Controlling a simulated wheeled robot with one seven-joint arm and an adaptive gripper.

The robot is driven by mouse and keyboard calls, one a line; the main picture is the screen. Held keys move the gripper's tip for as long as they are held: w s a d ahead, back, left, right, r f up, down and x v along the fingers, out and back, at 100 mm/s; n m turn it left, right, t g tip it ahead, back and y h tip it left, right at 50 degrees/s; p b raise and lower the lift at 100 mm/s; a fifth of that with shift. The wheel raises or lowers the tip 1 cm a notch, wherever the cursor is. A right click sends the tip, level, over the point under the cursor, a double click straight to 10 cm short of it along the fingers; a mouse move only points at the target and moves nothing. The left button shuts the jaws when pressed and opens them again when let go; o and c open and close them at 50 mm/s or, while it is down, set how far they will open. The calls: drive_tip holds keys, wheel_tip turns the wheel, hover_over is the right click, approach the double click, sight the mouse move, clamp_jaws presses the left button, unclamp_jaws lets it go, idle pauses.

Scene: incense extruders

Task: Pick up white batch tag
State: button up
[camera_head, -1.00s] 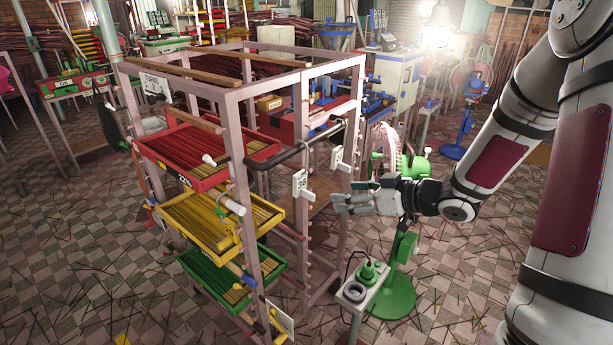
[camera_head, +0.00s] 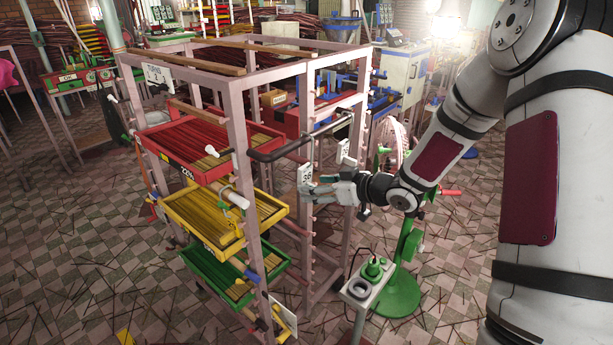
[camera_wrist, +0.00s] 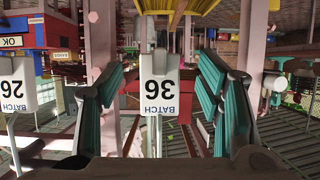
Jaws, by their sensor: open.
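A white batch tag (camera_head: 305,176) marked 36 hangs at the rack's front-right post. My gripper (camera_head: 311,190) is open, and a gap shows between the tag and the finger on each side. In the head view the fingertips overlap the tag's lower part. A second white tag (camera_head: 342,152) hangs farther right on the rack; in the wrist view a tag (camera_wrist: 14,84) marked BATCH 26 is at the left edge.
The pink-grey rack (camera_head: 237,135) holds a red tray (camera_head: 170,160), a yellow tray (camera_head: 198,230) and a green tray (camera_head: 205,275). A dark handle bar (camera_head: 275,155) juts out near the tag. A small stand with a green device (camera_head: 372,270) is below my arm.

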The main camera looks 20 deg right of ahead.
sight(307, 176)
drive_tip(key=shift+x, duration=0.9)
drive_tip(key=c, duration=1.1)
drive_tip(key=shift+c, duration=0.3)
drive_tip(key=shift+r, duration=0.1)
drive_tip(key=shift+r, duration=0.45)
drive_tip(key=r, duration=0.1)
drive_tip(key=s+r, duration=0.1)
drive_tip(key=shift+d+r+p, duration=0.3)
drive_tip(key=shift+r+p, duration=0.05)
drive_tip(key=s+d+r+p, duration=0.2)
drive_tip(key=s+d+p, duration=0.2)
drive_tip(key=s, duration=0.6)
drive_tip(key=s+d+r+p, duration=0.2)
drive_tip(key=s+d+p, duration=0.3)
drive_tip(key=s, duration=0.6)
drive_tip(key=shift+s+d, duration=0.15)
drive_tip(key=shift+d, duration=0.45)
